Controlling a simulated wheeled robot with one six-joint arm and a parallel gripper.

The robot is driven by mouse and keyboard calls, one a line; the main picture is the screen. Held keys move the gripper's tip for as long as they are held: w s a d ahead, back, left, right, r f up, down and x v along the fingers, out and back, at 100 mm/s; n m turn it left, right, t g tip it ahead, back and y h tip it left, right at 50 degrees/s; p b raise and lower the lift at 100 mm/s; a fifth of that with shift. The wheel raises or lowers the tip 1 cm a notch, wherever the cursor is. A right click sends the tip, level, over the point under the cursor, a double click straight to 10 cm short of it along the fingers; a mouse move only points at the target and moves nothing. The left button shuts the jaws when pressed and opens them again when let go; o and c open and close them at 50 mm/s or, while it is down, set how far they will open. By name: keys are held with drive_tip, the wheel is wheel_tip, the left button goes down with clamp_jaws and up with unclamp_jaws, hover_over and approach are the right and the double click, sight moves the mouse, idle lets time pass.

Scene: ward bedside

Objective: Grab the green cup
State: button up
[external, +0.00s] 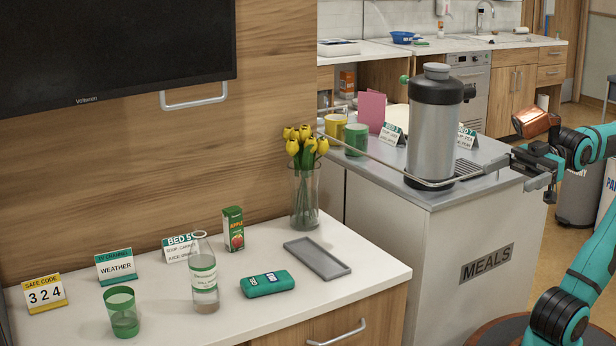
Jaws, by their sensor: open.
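Two green vessels show in the external view. A see-through green cup (122,312) stands upright on the white bedside counter at the lower left. A solid green mug (356,139) stands on the grey meals cart, next to a yellow mug (335,129). My gripper (524,168) is open at the right, by the cart's right end, pointing left. It is well apart from both green vessels, and I see nothing between its fingers.
A large steel urn (433,140) stands on the meals cart (465,197) between my gripper and the mugs. A rail runs around the cart top. The counter (190,325) holds a bottle (203,278), a juice carton (233,229), a flower vase (304,196), a grey tray (317,258) and signs.

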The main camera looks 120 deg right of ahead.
drive_tip(key=w+d+r+m+g+h, duration=0.1)
drive_tip(key=w+d, duration=0.1)
drive_tip(key=w, duration=0.5)
drive_tip(key=w+d+r+m+g+h, duration=0.1)
drive_tip(key=w+d+r, duration=0.15)
drive_tip(key=w, duration=0.55)
drive_tip(key=m+g+h, duration=0.4)
drive_tip(key=m+g, duration=0.1)
drive_tip(key=g, duration=0.1)
hover_over(119, 299)
drive_tip(key=s+a, duration=0.3)
drive_tip(key=a, duration=0.3)
wheel_tip(119, 299, down, 28)
drive_tip(key=f, duration=0.1)
drive_tip(key=shift+d+x, duration=0.15)
drive_tip(key=shift+x, duration=1.2)
drive_tip(key=shift+d+x, duration=0.15)
drive_tip(key=shift+x, duration=1.2)
drive_tip(key=shift+s+r, duration=0.1)
drive_tip(key=shift+r, duration=0.1)
drive_tip(key=c, duration=1.2)
drive_tip(key=shift+o, duration=0.2)
drive_tip(key=shift+r, duration=0.1)
wheel_tip(119, 299, up, 10)
